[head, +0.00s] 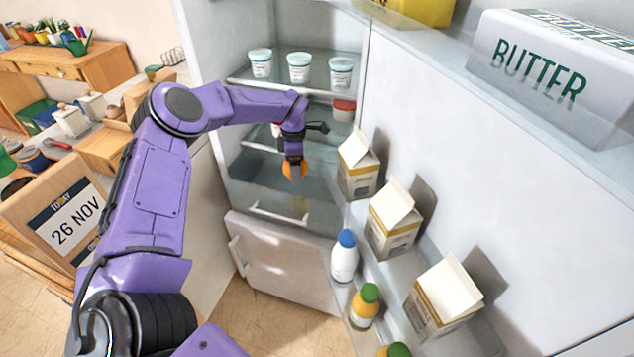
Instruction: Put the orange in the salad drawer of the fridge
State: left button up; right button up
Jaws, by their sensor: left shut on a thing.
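The orange (286,170) is between the fingers of my left gripper (294,168), which is shut on it. The gripper points down inside the open fridge, above the salad drawer (275,212) at the bottom of the compartment. The drawer shows as a clear bin with a pale front edge; how far it is pulled out is hard to tell. The orange is held in the air, apart from the drawer. My right gripper is not in view.
White tubs (299,68) stand on the upper shelf, and a red-lidded tub (343,110) sits below. The open fridge door at right holds cartons (394,222), a blue-capped bottle (344,258), a green-capped bottle (364,307) and a butter box (545,75). A lower door (285,272) is below.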

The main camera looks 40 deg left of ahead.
pick_arm(q)
jog(key=shift+w+a+f+b, duration=0.2)
jog(key=shift+w+f+b, duration=0.25)
jog(key=shift+w, duration=0.2)
notch_tip(320, 180, down, 10)
jog(key=b, duration=0.6)
jog(key=shift+d, duration=0.1)
jog(key=shift+w+f, duration=0.1)
jog(key=shift+f, duration=0.3)
jog(key=shift+w, duration=0.15)
jog(key=shift+f+b, duration=0.2)
jog(key=shift+b, duration=0.2)
jog(key=shift+f+b, duration=0.35)
jog(key=shift+b, duration=0.05)
jog(key=o, duration=1.2)
jog(key=shift+r+p, duration=0.95)
jog(key=shift+p, duration=0.1)
notch_tip(320, 180, up, 11)
jog(key=shift+r+b, duration=0.15)
jog(key=shift+b, duration=0.75)
